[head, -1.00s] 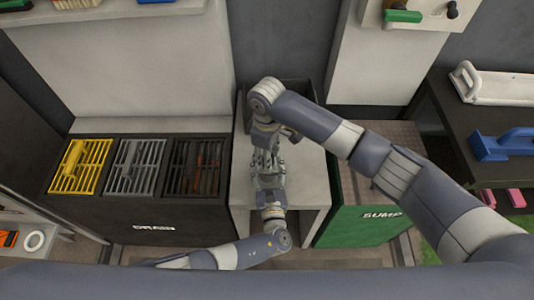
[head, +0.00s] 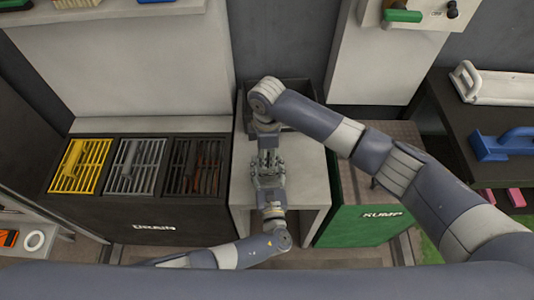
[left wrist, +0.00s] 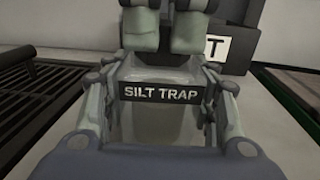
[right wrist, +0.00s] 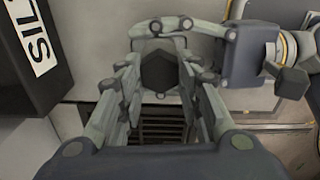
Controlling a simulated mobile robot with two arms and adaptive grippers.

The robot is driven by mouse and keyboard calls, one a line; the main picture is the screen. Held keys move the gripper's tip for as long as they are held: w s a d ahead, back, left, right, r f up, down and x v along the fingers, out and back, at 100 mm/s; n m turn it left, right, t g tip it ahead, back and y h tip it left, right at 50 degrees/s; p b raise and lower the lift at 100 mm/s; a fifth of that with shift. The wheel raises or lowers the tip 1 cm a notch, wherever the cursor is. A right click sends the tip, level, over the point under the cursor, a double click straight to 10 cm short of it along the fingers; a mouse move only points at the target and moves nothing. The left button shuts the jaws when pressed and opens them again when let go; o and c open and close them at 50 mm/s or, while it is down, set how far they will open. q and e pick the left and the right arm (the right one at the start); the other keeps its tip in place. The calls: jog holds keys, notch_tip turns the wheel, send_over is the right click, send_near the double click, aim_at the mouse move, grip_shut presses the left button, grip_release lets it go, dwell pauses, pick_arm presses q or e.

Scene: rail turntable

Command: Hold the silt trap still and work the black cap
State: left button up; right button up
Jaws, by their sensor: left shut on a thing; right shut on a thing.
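The silt trap (left wrist: 161,118) is a pale grey body with a black "SILT TRAP" label, between the fingers of my left gripper (left wrist: 160,75), which is shut on it. In the head view, my left gripper (head: 267,163) reaches over the pale stand from the front. The black cap (right wrist: 160,72) is six-sided and sits between the fingertips of my right gripper (right wrist: 160,62), which is shut on it.
The black drain unit (head: 130,215) with yellow, grey and dark grates is left. The green sump unit (head: 365,225) is right. A dark shelf (head: 445,135) holds a blue-handled tool (head: 505,145).

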jog(key=n, duration=0.3)
jog(key=shift+n, duration=1.5)
jog(key=n, duration=0.2)
jog(key=shift+n, duration=0.3)
jog(key=n, duration=0.3)
jog(key=shift+d+n, duration=0.1)
jog(key=shift+n, duration=0.3)
jog(key=shift+n, duration=0.5)
jog(key=n, duration=0.4)
jog(key=shift+f+n, duration=0.1)
jog(key=shift+n, duration=0.2)
